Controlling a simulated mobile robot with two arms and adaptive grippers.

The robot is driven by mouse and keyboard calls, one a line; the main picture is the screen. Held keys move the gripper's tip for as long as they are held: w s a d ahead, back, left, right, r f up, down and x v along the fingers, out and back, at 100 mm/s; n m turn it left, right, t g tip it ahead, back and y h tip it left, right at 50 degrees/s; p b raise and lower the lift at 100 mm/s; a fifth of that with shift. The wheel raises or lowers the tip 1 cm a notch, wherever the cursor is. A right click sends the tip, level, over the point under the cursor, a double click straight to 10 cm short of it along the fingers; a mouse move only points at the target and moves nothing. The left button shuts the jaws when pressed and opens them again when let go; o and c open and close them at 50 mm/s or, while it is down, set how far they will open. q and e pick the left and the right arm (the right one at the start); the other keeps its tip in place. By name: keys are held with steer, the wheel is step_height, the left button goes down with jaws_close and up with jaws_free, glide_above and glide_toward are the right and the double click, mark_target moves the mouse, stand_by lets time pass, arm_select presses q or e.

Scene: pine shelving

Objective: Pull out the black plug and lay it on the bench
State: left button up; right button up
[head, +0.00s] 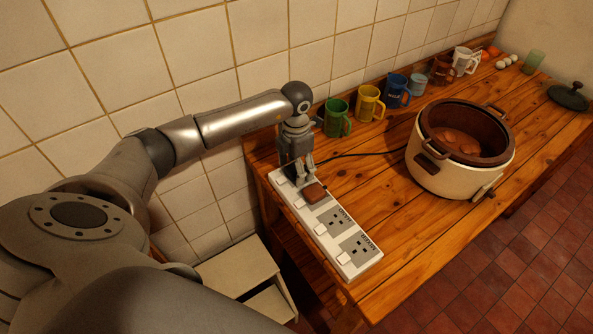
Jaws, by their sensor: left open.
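A white power strip (345,262) lies along the near left end of the wooden bench, with several sockets and switches. The black plug (291,172) is at the strip's far end, mostly hidden by my left gripper (304,175). A black cord (365,154) runs from there to the cooker. My left gripper points down over that end of the strip, its fingers open around or just above the plug; I cannot tell if they touch it. A brown plug (314,192) sits in the socket beside it. The nearer sockets are empty. My right gripper is not in view.
A cream slow cooker (437,170) with a brown pot stands on the bench (420,233). Green (337,118), yellow (369,103) and blue (396,90) mugs and others line the tiled wall.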

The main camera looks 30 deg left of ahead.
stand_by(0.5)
arm_select(q)
steer(key=c, duration=1.4)
steer(key=shift+c, duration=0.2)
steer(key=shift+r, duration=0.15)
steer(key=shift+r, duration=0.15)
steer(key=shift+r+p, duration=0.5)
steer(key=shift+r, duration=0.25)
steer(key=shift+r+p, duration=1.15)
steer(key=shift+r, duration=0.8)
